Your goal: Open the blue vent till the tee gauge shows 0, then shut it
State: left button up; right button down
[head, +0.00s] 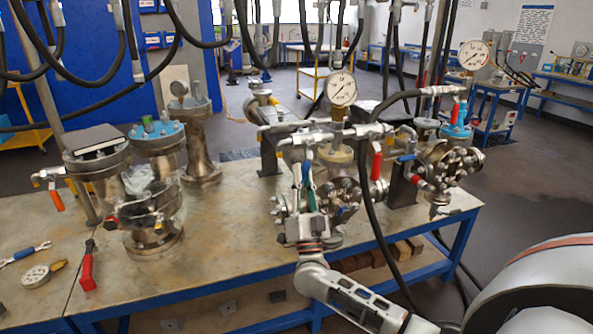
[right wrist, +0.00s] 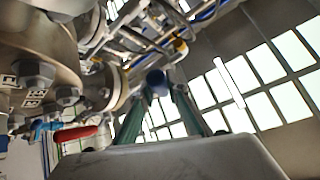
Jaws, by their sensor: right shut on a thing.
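My right gripper (head: 308,185) reaches up from the lower right to the pipework in front of the middle flanged vessel (head: 337,205). In the right wrist view its green fingers (right wrist: 160,95) are shut on a small blue knob, the blue vent (right wrist: 157,82); the fingers mostly hide it in the head view. A round white dial gauge (head: 341,88) stands upright above the pipework behind the gripper. A second gauge (head: 473,55) stands over the right vessel. I cannot tell which one is the tee gauge, and the needles are too small to read surely. My left gripper is not in view.
Red-handled valves (head: 376,166) and a blue handle (head: 405,158) sit close right of the gripper. A black hose (head: 370,210) hangs beside it. A loose gauge (head: 35,276) and red-handled tool (head: 88,270) lie on the bench (head: 215,260).

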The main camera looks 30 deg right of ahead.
jog(key=shift+s+d+f+n+t+y+p, duration=0.15)
jog(key=shift+d+n+t+y, duration=0.35)
jog(key=shift+n+y, duration=1.4)
jog(key=shift+s+d+f+n+t+y+p, duration=0.1)
jog(key=shift+d+n+t+y, duration=0.4)
jog(key=shift+n+y, duration=1.4)
jog(key=shift+s+d+f+n+t+y+p, duration=0.15)
jog(key=shift+d+n+t+y, duration=0.35)
jog(key=shift+n+y, duration=1.35)
jog(key=shift+n, duration=0.35)
jog(key=c, duration=1.9)
grip_release()
jog(key=shift+d, duration=0.1)
jog(key=v, duration=1.2)
jog(key=shift+s+r, duration=0.1)
